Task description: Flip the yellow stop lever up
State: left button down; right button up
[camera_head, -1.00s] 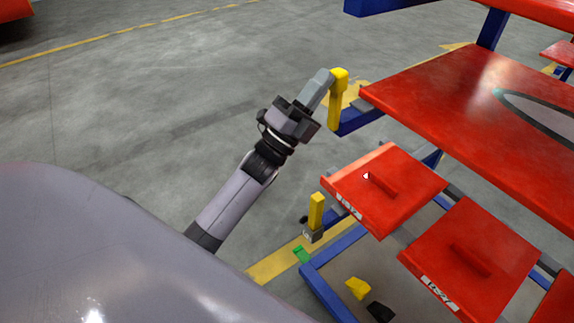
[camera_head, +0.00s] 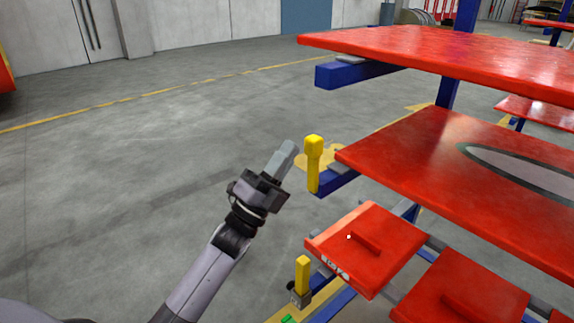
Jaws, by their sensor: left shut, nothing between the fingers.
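A yellow stop lever (camera_head: 313,165) stands upright at the front end of a blue beam beside the middle red shelf. A second yellow lever (camera_head: 302,273) stands upright lower down, near the lower red panels. My left gripper (camera_head: 286,153) is shut and empty. It is just left of the upper lever's head in the picture, with a small visible gap between them. My right gripper is not in view.
The middle red shelf (camera_head: 430,150) holds a grey oval piece. An upper red shelf (camera_head: 430,50) with a blue beam (camera_head: 350,72) overhangs behind. Lower red panels (camera_head: 375,250) carry raised red bars. The grey floor (camera_head: 150,150) at left is open.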

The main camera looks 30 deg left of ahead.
pick_arm(q)
jog(key=s+a+b, duration=0.1)
jog(key=s+a, duration=0.3)
jog(key=s, duration=0.6)
jog(key=shift+f, duration=0.25)
jog(key=shift+a+f+y, duration=0.1)
jog(key=shift+y, duration=0.2)
